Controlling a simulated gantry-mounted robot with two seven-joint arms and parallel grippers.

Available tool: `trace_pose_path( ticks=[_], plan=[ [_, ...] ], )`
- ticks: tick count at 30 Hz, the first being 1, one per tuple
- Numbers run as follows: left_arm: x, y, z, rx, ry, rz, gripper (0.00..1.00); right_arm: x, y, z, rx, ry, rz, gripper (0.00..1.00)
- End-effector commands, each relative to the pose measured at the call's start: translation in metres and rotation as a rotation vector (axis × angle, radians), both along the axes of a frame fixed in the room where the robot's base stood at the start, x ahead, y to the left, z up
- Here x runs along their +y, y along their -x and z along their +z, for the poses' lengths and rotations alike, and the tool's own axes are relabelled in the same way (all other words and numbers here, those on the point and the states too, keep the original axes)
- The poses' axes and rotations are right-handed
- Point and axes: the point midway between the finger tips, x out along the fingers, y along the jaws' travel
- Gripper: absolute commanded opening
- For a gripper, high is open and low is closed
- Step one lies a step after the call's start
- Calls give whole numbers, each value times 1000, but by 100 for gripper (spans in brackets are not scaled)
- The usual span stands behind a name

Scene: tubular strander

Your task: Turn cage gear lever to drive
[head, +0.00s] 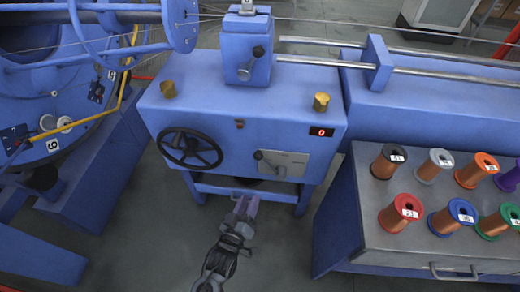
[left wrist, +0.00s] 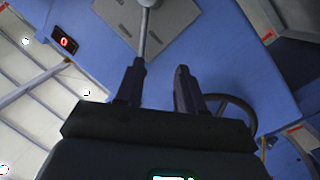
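The cage gear lever (head: 258,155) has a dark knob and a thin rod on a grey plate (head: 295,165) on the blue machine's front. In the head view the knob lies at the plate's left edge. My left gripper (head: 246,207) is below and in front of the plate, pointing up at the machine. In the left wrist view its two dark fingers (left wrist: 160,80) are apart with nothing between them. There the lever's grey rod (left wrist: 144,35) runs down to the tip of the left-hand finger; I cannot tell whether they touch. My right gripper is not in view.
A black handwheel (head: 190,148) is left of the lever. A display (head: 321,132) reading 0 is at the upper right. Two brass knobs stand on the machine top. A bench (head: 350,225) with several wire spools stands at the right. Floor is free around my left arm.

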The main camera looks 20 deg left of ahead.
Motion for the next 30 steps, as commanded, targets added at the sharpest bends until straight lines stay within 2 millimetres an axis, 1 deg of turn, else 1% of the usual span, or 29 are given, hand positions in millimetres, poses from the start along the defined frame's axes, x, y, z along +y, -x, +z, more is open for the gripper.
trace_pose_path(
  ticks=[1,3,5,8,11,15,21,24,30],
  plan=[
    [-6,-7,17,-10,4,-8,38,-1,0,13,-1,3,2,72],
    [-9,-14,29,-28,8,-11,38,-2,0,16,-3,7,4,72],
    [-8,-19,34,-37,7,-10,38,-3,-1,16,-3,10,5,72],
    [-8,-28,35,-42,7,-11,38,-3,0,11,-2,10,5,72],
    [-7,-39,34,-44,7,-10,38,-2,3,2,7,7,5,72],
    [-6,-62,33,-44,6,-10,38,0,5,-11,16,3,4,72],
    [-5,-94,33,-44,6,-11,38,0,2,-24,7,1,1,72],
    [-5,-106,34,-42,6,-12,38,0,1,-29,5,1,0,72],
    [-4,-122,35,-41,6,-11,38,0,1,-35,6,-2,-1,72]
  ],
)
